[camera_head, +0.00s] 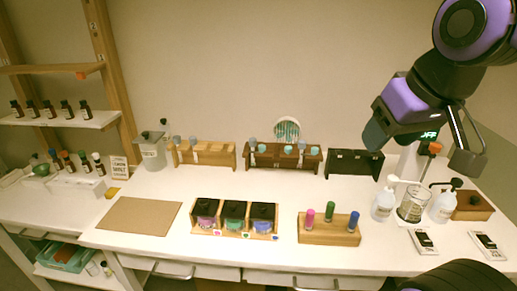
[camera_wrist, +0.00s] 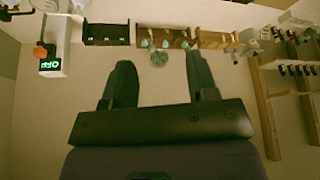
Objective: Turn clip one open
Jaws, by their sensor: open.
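No part that I can surely call clip one stands out. Racks with small fittings line the back of the bench: a pale wooden rack (camera_head: 205,154), a darker brown rack (camera_head: 284,157) and a black rack (camera_head: 354,164). The black rack also shows at the top of the wrist view (camera_wrist: 106,34), beside the brown rack (camera_wrist: 160,38). Small pale-blue tops sit along the pale and brown racks. My gripper (camera_head: 422,148) is raised above the right part of the bench. In the wrist view my gripper (camera_wrist: 161,76) has its fingers wide apart with nothing between them.
A white device (camera_wrist: 54,58) with a lit display and an orange part stands right of the black rack, partly behind my gripper in the head view. A beaker (camera_head: 412,206) stands between white bottles. A front block (camera_head: 330,231) holds coloured vials. A brown board (camera_head: 138,216) lies left.

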